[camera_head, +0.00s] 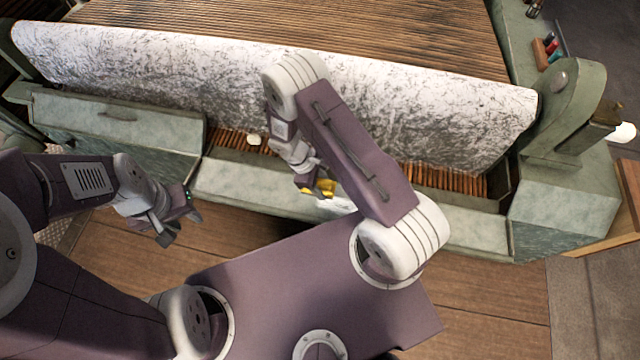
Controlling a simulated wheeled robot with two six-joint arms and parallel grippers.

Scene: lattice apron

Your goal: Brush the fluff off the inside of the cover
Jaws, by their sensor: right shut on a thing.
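The cover (420,105) is a long curved panel, raised at the back, with its pale inside facing me. Dark grey fluff is spread over that surface in streaks and patches, along nearly its full width. My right gripper (312,186) is shut on a small yellow object (326,186), probably the brush, with a white part beside it. It is below the cover's lower edge, over the front ledge, and looks apart from the cover. The gripper and arm partly hide the object and the cover's middle. My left gripper (178,226) looks open and empty, in front of the machine at left.
Wooden slats (300,22) run behind the cover and below it. A small cream object (254,139) lies near the lower slats. A green end housing (575,110) stands at right. The green front ledge (250,185) lies between me and the cover. Wooden floor is in front.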

